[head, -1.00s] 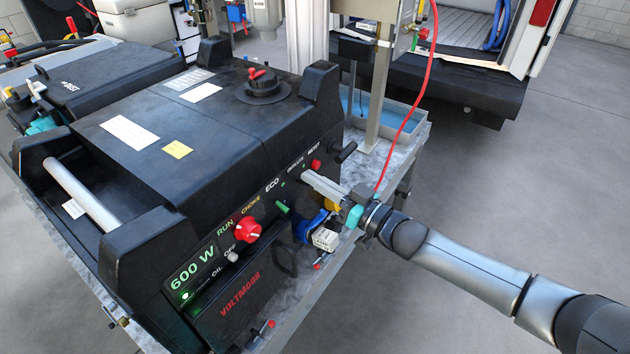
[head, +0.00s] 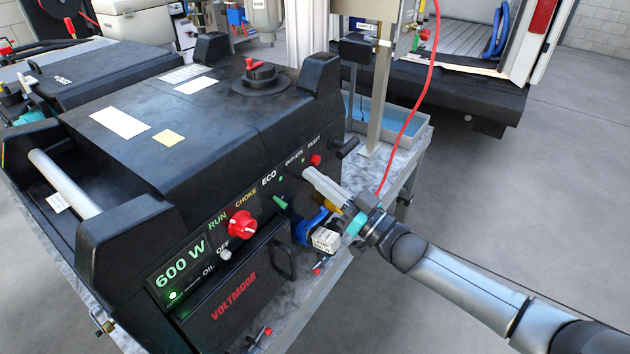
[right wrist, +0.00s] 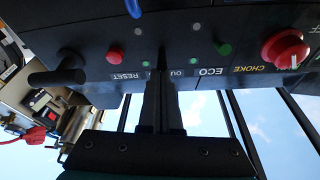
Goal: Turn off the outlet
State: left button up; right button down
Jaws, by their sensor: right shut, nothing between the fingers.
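The black generator (head: 190,120) stands on a metal-topped cart. Its front panel carries the outlets label (head: 294,160), partly covered by a finger in the right wrist view (right wrist: 176,73). The outlet switch itself I cannot make out. My right gripper (head: 308,172) is shut and empty, its tips at the panel just below that label, between the ECO switch and the red reset button (head: 316,160). It also shows in the right wrist view (right wrist: 161,76). Whether the tips touch the panel I cannot tell. My left gripper is not in view.
The green ECO switch (head: 280,202), a red knob (head: 241,225) and a lit 600 W display (head: 180,265) are on the same panel. A blue plug (head: 308,228) sits below my right gripper. A red hose (head: 418,100) hangs behind it. Floor to the right is clear.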

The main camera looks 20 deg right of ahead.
jog(key=f+t+y+b, duration=0.1)
jog(key=b, duration=0.4)
jog(key=shift+s+f+t, duration=0.1)
jog(key=shift+f+t, duration=0.3)
jog(key=shift+f+b, duration=0.1)
jog(key=shift+b, duration=0.35)
jog(key=shift+y, duration=0.3)
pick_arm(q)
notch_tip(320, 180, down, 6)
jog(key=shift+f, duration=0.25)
pick_arm(e)
jog(key=shift+r, duration=0.3)
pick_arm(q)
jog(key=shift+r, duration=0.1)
pick_arm(e)
jog(key=shift+r, duration=0.1)
jog(key=shift+d+r+p, duration=0.1)
jog(key=shift+r+p, duration=0.15)
jog(key=shift+p, duration=0.15)
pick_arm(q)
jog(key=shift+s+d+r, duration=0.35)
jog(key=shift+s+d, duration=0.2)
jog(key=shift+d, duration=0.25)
pick_arm(e)
jog(key=d+r+v, duration=0.1)
jog(key=v, duration=0.8)
jog(key=shift+s+r, duration=0.15)
jog(key=shift+s, duration=0.25)
jog(key=shift+d, duration=0.1)
